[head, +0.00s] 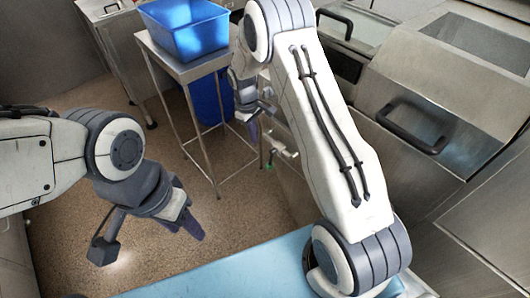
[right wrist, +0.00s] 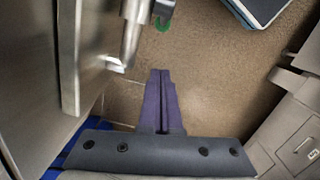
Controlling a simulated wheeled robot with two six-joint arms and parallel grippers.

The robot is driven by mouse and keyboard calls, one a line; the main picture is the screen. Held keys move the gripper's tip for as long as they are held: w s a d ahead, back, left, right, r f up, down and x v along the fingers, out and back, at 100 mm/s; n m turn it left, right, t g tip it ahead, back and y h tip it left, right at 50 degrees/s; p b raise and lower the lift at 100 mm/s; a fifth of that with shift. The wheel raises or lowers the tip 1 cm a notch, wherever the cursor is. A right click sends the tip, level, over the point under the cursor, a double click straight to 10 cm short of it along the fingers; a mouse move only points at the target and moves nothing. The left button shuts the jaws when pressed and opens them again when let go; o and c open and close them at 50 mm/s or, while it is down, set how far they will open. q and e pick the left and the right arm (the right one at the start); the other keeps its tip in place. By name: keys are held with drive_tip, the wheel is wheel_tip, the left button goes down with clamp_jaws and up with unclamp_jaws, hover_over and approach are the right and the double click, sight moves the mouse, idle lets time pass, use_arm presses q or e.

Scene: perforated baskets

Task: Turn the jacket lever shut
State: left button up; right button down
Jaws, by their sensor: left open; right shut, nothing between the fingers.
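A small metal fitting with a lever-like handle (head: 286,153) sticks out from the steel front right of centre in the head view, with a green piece beside it. In the right wrist view a metal pipe-like part (right wrist: 135,32) stands near the steel panel, with a green end (right wrist: 162,24) beyond it. I cannot tell which part is the jacket lever. My right gripper (head: 252,129) is shut and empty, just left of the fitting; its closed fingers (right wrist: 160,74) appear apart from the pipe. My left gripper (head: 190,224) is open and empty over the floor at left.
A blue basket (head: 185,28) stands on a steel stand (head: 190,68), with a blue bin (head: 208,98) below. Steel units with black handles (head: 412,127) line the right. A light blue surface (head: 225,278) lies at the front. Brown floor (head: 75,195) is open at left.

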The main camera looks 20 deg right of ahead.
sight(271, 160)
drive_tip(key=s+d+f+p, duration=0.2)
drive_tip(key=s+f+p, duration=0.1)
drive_tip(key=f, duration=0.3)
drive_tip(key=shift+s+d+f, duration=0.2)
drive_tip(key=shift+s+d, duration=0.05)
drive_tip(key=shift+s, duration=0.2)
